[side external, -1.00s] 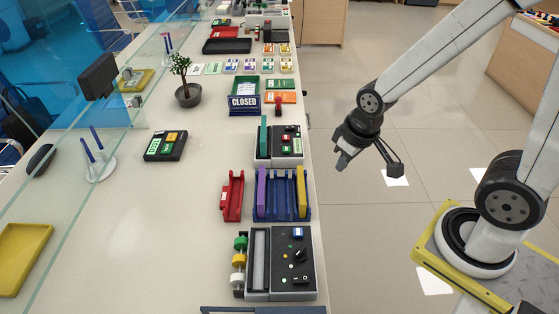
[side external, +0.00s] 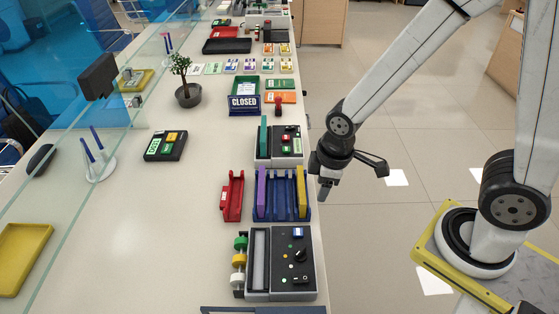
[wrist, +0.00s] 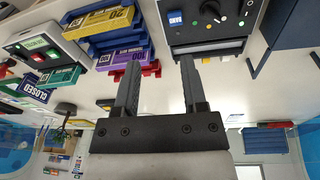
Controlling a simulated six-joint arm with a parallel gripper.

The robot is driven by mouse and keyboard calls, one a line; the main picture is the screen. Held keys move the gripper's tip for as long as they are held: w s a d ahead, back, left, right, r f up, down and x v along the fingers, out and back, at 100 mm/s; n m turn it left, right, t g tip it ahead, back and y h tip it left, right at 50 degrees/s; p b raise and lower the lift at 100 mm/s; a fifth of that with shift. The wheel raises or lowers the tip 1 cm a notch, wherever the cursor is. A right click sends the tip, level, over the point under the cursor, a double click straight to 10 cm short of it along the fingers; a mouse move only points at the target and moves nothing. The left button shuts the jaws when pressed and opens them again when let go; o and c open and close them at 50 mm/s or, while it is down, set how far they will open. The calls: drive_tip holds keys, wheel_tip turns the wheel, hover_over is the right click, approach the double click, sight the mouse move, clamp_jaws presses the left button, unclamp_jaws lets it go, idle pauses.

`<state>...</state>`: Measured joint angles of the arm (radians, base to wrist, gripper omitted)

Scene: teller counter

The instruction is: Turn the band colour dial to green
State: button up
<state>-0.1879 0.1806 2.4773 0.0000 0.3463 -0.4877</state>
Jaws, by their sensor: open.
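The banding machine (side external: 309,272) is a dark-topped box at the near right edge of the counter, with coloured rolls on its left. Its black dial (side external: 299,255) has small coloured dots beside it, including green and yellow. The dial also shows in the wrist view (wrist: 210,9) near the top edge, with the dots around it. I cannot tell which colour it points to. My gripper (side external: 323,196) is open and empty, beyond the machine and just off the counter's right edge. In the wrist view, its fingers (wrist: 160,65) are spread below and left of the dial.
A blue rack (side external: 284,212) with purple and yellow pieces stands just beyond the machine, with a red holder (side external: 232,196) beside it. A button box (side external: 291,147) and a CLOSED sign (side external: 244,104) are farther back.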

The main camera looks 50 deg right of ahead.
sight(301, 250)
drive_tip(key=a+f+n, duration=0.1)
drive_tip(key=a+n, duration=0.1)
drive_tip(key=n, duration=0.1)
drive_tip(key=s+a+f+n+g, duration=0.1)
drive_tip(key=a+f+n, duration=0.1)
drive_tip(key=n, duration=0.1)
drive_tip(key=a+f+n, duration=0.2)
drive_tip(key=a+n, duration=0.1)
drive_tip(key=n, duration=0.1)
drive_tip(key=shift+s+a+f, duration=0.1)
drive_tip(key=shift+s, duration=0.1)
drive_tip(key=shift+s+a+f+n+g, duration=0.15)
drive_tip(key=shift+a+f+n+g, duration=0.2)
drive_tip(key=shift+n, duration=0.25)
drive_tip(key=shift+f, duration=0.15)
drive_tip(key=shift+f, duration=3.7)
clamp_jaws()
